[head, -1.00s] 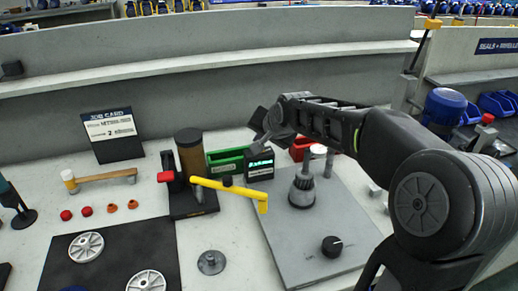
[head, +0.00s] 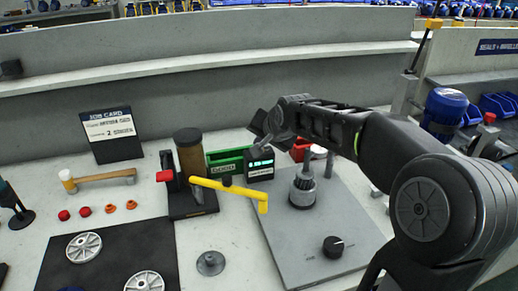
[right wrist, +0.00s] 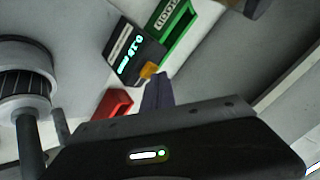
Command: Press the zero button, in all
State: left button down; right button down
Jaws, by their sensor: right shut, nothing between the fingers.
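A small black box with a lit display (head: 260,165) stands behind the grey plate, next to a green bin. It also shows in the right wrist view (right wrist: 124,68), where its lit digits are too blurred to read surely. An orange-yellow button (right wrist: 148,70) sits at the box's edge; I take it to be the zero button. My right gripper (right wrist: 156,82) is shut and empty, its fingertips right at the button. I cannot tell whether they touch it. In the head view the right gripper (head: 264,132) is just above and behind the box.
The yellow-handled press (head: 228,190) stands left of the box. The grey plate (head: 325,225) bears a chuck-like part (head: 302,188) and a black knob (head: 333,247). A green bin (head: 225,161) and a red bin (head: 299,148) flank the box.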

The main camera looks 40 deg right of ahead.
jog(key=shift+f+b, duration=0.3)
dwell(0.5)
jog(key=shift+r+p, duration=0.5)
jog(key=shift+r, duration=0.4)
jog(key=shift+r+p, duration=1.65)
jog(key=shift+r, duration=0.9)
jog(key=shift+f, duration=0.1)
